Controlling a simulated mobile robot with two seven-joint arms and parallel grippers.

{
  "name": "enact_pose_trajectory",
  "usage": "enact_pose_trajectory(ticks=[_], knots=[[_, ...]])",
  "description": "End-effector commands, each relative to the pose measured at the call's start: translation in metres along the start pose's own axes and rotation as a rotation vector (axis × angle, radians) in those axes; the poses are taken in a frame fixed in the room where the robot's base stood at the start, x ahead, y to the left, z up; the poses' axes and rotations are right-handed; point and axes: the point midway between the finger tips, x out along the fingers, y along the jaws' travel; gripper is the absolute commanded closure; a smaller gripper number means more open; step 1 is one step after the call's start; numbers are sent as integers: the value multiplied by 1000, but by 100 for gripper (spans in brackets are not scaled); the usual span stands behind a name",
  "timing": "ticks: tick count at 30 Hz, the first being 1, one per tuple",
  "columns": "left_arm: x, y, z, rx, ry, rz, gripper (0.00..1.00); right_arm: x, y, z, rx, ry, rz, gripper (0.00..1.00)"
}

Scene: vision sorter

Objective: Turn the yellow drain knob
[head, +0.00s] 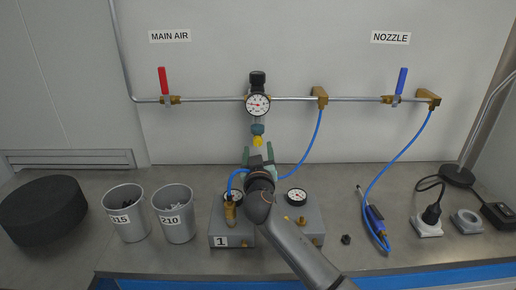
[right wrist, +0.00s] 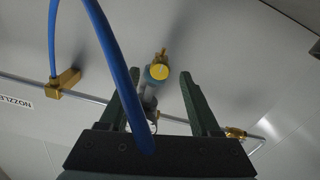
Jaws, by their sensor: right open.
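The yellow drain knob (head: 257,141) hangs at the bottom of the teal regulator bowl (head: 257,129), below the round pressure gauge (head: 257,104) on the wall pipe. My right gripper (head: 258,151) is open with its green fingers pointing up, just below the knob. In the right wrist view the knob (right wrist: 160,71) appears as a yellow disc between the two spread fingertips (right wrist: 148,69). The fingers look apart from it; how far the knob lies beyond the tips is hard to tell. My left gripper is not in view.
A blue hose (head: 305,157) runs close by on the right and crosses the right wrist view (right wrist: 115,62). Gauge block 1 (head: 218,240) stands below my right arm. Two labelled cups (head: 127,226) are at left. A red lever (head: 163,80) and blue lever (head: 402,80) sit on the pipe.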

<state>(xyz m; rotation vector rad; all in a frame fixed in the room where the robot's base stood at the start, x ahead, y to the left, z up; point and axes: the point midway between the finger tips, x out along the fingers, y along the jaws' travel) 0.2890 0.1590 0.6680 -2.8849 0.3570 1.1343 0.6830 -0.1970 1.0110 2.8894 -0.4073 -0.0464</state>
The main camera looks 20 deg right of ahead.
Motion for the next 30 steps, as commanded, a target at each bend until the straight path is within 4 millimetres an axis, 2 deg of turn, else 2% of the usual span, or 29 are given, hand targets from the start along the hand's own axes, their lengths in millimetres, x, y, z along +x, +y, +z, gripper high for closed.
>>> enact_pose_trajectory(ticks=[6,15,30], knots=[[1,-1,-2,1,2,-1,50,13,0,0,0,0,0,36],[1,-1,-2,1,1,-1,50,15,0,0,0,0,0,36],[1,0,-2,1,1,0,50,14,0,0,0,-1,0,91]])
